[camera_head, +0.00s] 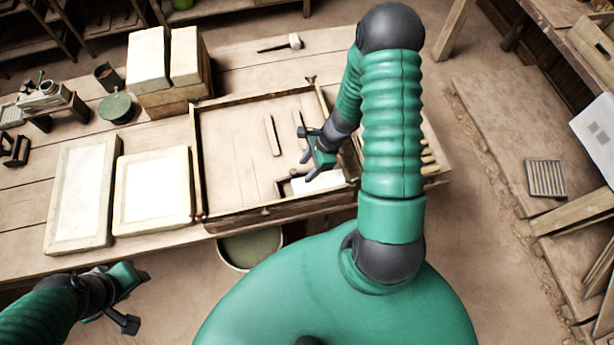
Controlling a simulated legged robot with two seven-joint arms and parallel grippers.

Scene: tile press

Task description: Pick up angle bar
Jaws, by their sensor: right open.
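A shallow wooden tray (198,150) lies on the workbench. In it lie a thin wooden bar (271,136) and a second, similar strip (298,124) near my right gripper. A white tile (318,182) sits in the tray's near right corner, with a dark-edged frame along its left side. I cannot tell for sure which piece is the angle bar. My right gripper (305,153) is open and empty above the tray's right part, just beyond the tile. Its arm hides the tray's right side. My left gripper (139,299) is open and empty in front of the bench's near edge.
Two pale slabs (152,190) (80,195) lie left of the tray. White blocks (148,60) on a wooden base stand behind. A green round lid (115,107), a dark cup (108,77) and a mallet (293,42) are on the bench. A bucket (250,248) stands below its front edge.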

